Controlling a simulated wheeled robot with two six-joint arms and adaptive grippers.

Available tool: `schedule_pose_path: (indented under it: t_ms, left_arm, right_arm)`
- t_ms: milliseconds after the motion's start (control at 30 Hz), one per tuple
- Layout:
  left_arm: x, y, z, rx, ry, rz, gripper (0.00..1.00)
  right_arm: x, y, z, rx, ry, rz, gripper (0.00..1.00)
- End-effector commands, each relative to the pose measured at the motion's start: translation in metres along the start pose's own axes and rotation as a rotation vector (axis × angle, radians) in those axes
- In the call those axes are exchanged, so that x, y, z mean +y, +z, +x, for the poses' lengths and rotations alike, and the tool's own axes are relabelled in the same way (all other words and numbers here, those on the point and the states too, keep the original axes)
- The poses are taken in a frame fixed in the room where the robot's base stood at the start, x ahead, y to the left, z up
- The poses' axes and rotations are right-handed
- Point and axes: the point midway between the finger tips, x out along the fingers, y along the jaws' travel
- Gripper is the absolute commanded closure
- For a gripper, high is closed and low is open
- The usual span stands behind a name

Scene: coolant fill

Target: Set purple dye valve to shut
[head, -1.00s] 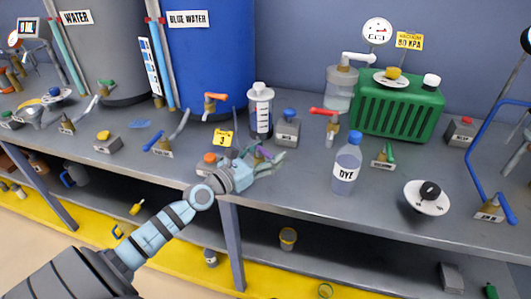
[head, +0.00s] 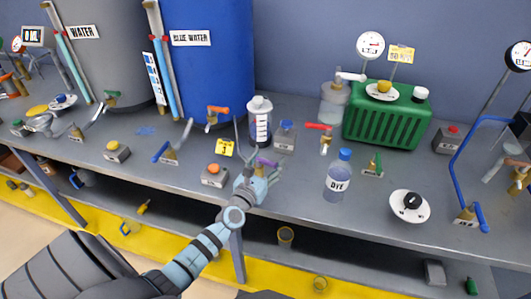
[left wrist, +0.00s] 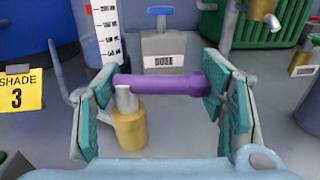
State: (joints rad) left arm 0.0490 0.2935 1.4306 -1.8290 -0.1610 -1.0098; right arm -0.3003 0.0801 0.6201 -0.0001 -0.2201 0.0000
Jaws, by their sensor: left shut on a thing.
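The purple dye valve has a purple bar handle (left wrist: 175,84) on a pale stem above a brass body (left wrist: 129,127). In the left wrist view the handle lies level across the picture. My left gripper (left wrist: 160,105) is shut on the handle, with one teal pad at each end of it. In the head view my left gripper (head: 258,182) is at the front of the bench, and the purple handle (head: 266,162) shows only partly behind its fingers. The valve's body is mostly hidden there. My right gripper is not in view.
A clear graduated cylinder (head: 260,118) and a grey block with a blue knob (head: 285,136) stand just behind the valve. An orange-button box (head: 214,176) and a yellow sign (head: 226,147) are to its left. A dye bottle (head: 338,177) stands to the right.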

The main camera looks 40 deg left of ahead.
Motion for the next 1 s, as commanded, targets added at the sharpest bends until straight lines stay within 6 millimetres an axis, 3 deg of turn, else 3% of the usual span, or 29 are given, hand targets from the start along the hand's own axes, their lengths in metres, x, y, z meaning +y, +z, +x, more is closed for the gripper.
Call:
schedule_pose_path:
  t_ms: [200, 833, 867, 933, 1000]
  left_arm:
    - [-0.0025, 0.0032, 0.0049, -0.003, 0.107, -0.003, 0.63]
    - [-0.0029, 0.0016, 0.0070, -0.003, 0.168, 0.000, 0.63]
    - [-0.0029, 0.0015, 0.0069, -0.003, 0.168, 0.000, 0.31]
    - [-0.0023, 0.0013, 0.0067, -0.002, 0.169, 0.000, 0.20]
    - [-0.0011, 0.0010, 0.0061, -0.002, 0.171, 0.001, 0.20]
  right_arm:
    - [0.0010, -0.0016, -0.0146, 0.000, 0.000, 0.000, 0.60]
    - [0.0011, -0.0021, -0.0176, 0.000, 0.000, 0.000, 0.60]
    - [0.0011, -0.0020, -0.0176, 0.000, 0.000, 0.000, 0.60]
    - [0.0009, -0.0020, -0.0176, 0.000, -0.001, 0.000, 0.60]
    - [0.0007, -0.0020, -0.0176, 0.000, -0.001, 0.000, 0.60]
